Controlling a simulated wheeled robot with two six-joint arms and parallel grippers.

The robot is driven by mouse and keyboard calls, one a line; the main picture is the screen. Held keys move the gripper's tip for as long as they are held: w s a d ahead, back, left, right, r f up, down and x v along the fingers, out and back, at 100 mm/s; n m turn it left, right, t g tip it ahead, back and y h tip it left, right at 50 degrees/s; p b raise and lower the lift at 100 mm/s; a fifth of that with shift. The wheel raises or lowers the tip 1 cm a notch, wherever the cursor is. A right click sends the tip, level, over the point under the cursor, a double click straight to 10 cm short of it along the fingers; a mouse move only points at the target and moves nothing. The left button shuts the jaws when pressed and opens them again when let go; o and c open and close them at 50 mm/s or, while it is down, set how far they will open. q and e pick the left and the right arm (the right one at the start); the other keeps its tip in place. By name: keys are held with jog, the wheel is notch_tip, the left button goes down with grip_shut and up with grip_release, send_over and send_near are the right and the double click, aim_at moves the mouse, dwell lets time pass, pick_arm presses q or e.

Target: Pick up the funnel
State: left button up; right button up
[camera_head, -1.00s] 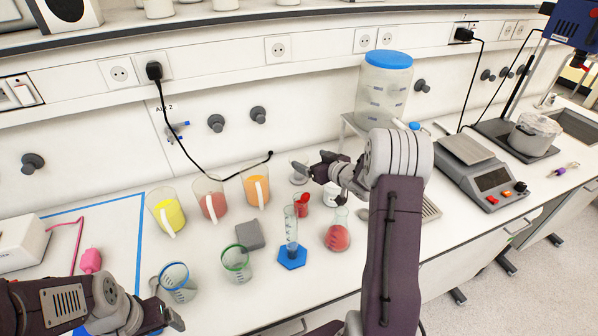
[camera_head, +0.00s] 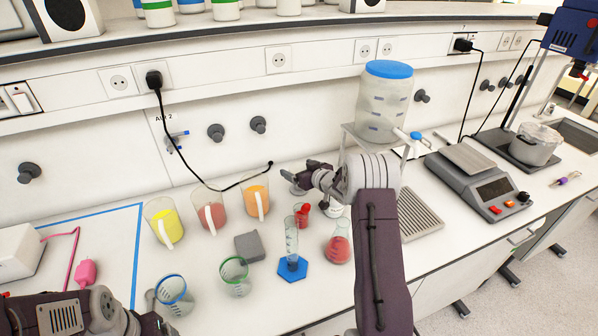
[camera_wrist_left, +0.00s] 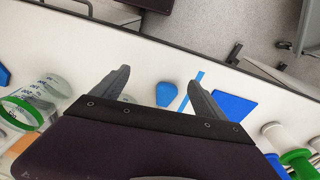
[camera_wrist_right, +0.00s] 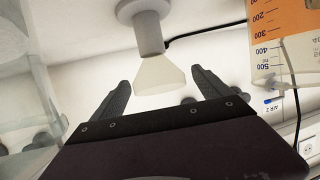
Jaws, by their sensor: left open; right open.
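The funnel (camera_wrist_right: 160,76) is a pale translucent cone. In the right wrist view, which looks upside down, its narrow end meets a grey cylindrical holder (camera_wrist_right: 148,32) with a round flange. My right gripper (camera_wrist_right: 158,86) is open, with one finger on each side of the funnel's wide end; I cannot tell whether they touch it. In the head view, my right gripper (camera_head: 298,173) covers most of the funnel's spot behind the cups. My left gripper (camera_wrist_left: 158,85) is open and empty over the counter at the front left; in the head view it is largely cut off.
Jugs of yellow (camera_head: 164,226), red (camera_head: 212,213) and orange (camera_head: 256,202) liquid stand left of my right gripper. A graduated cylinder (camera_head: 292,245) and red flask (camera_head: 339,249) are in front of it. A large blue-lidded jar (camera_head: 384,105) stands close on the right.

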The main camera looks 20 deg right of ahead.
jog(key=c, duration=1.6)
pick_arm(q)
jog(key=shift+r, duration=0.15)
pick_arm(e)
jog(key=shift+o, duration=0.2)
notch_tip(320, 180, up, 4)
jog(key=shift+r, duration=0.2)
pick_arm(q)
notch_tip(320, 180, up, 2)
jog(key=shift+r+p, duration=0.1)
jog(key=shift+p, duration=1.15)
pick_arm(e)
jog(key=s+d+r, duration=0.4)
jog(key=d+r, duration=0.2)
jog(key=d, duration=0.4)
jog(key=shift+s+d+r, duration=0.25)
jog(key=shift+d+r, duration=0.15)
